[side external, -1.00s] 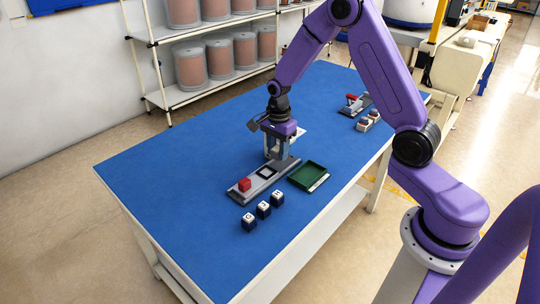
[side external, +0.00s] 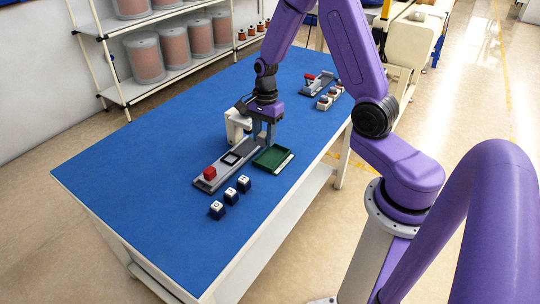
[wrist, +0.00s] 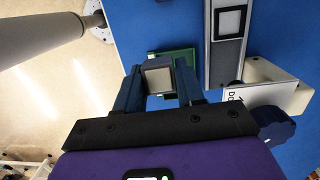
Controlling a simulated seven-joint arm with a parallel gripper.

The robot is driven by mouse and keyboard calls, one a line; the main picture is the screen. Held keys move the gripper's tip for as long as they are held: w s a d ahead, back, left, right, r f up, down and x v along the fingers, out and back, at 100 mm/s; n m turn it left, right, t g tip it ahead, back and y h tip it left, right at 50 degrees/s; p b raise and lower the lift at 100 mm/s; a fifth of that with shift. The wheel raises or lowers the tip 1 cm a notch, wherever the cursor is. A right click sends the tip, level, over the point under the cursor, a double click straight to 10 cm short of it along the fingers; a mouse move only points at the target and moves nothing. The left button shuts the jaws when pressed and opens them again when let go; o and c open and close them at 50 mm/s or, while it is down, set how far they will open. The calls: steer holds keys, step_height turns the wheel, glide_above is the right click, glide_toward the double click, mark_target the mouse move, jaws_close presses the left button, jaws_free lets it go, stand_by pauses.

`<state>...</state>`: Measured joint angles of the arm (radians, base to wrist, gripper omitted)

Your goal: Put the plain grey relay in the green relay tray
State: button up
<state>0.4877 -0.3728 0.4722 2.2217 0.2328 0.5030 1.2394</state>
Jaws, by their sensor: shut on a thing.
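My gripper (side external: 264,143) is shut on the grey relay (wrist: 158,76), a small block with a pale grey face between the fingers (wrist: 157,85) in the wrist view. In the side view the fingers largely hide the relay. The green relay tray (side external: 281,167) lies on the blue table just in front of the fingers. In the wrist view the tray (wrist: 188,52) shows beyond and partly behind the relay. The relay appears to be above the tray's edge; its exact height cannot be told.
Beside the tray is a long grey fixture (side external: 220,171) with a red block (side external: 210,173) and a black-framed square. A white bracket (side external: 235,124) stands by my gripper. Three dark blue, white-topped blocks (side external: 231,196) sit in front. Another fixture (side external: 316,84) is farther back.

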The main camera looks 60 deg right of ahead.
steer(key=y, duration=0.1)
glide_above(267, 164)
steer(key=d+x, duration=0.1)
steer(key=x, duration=0.2)
steer(key=shift+w+d+f, duration=0.1)
steer(key=shift+d+f, duration=0.05)
steer(key=shift+f, duration=2.05)
steer(key=shift+w+d+f, duration=0.1)
steer(key=shift+d+f, duration=0.05)
steer(key=shift+f, duration=2.05)
steer(key=shift+f, duration=0.15)
steer(key=o, duration=0.9)
steer(key=shift+c, duration=0.2)
